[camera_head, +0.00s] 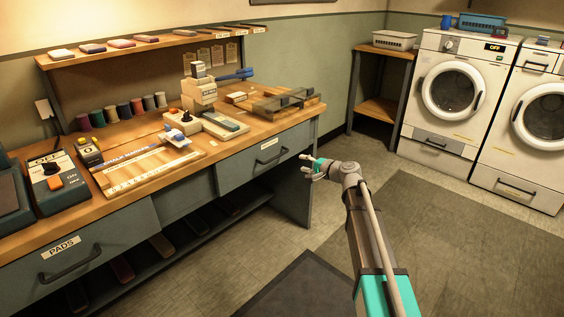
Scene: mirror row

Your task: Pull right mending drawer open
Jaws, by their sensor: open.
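The right mending drawer (245,167) is a grey-blue front under the right end of the wooden workbench. It looks shut, flush with the bench front. Its dark bar handle (271,154) is on the front, and a small label sits above it. My gripper (304,164) is open and empty. In the picture it is just right of the handle, apart from it, with the fingers pointing left toward the bench. The exact distance to the handle cannot be told from this one view.
A left drawer (88,246) labelled PADS is in the same bench. A low shelf with dark items runs beneath. Washers (458,95) stand at right. The floor right of the bench is clear.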

